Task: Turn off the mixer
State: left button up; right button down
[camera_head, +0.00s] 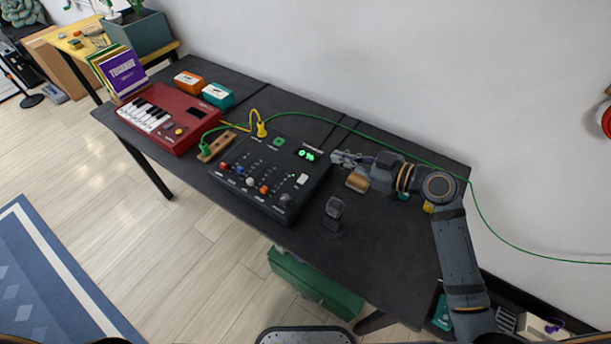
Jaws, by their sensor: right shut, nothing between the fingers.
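The mixer (247,190) is a dark box with several coloured knobs and faders, lying on the black table. Green lights (306,155) glow near its upper right corner, and a white button (302,179) sits at its right side. My left gripper is not in view.
A red keyboard (166,125) stands left of the mixer, with orange (188,82) and teal (218,95) boxes behind it. Green and yellow cables run to plugs at the mixer's back left. A small dark device (333,211) stands right of the mixer. The table's front right is clear.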

notch_tip(320, 180, down, 8)
jog(key=b, duration=0.7)
jog(key=shift+d+f+b, duration=0.15)
jog(key=shift+f+b, duration=0.05)
jog(key=shift+b, duration=0.15)
jog(key=shift+s, duration=0.1)
jog(key=p, duration=0.2)
send_over(310, 182)
jog(key=shift+a+f, duration=0.15)
jog(key=shift+f, duration=0.4)
jog(key=shift+a+f, duration=0.15)
jog(key=shift+f, duration=0.4)
jog(key=f, duration=0.3)
jog(key=shift+d, duration=0.3)
jog(key=shift+f, duration=0.6)
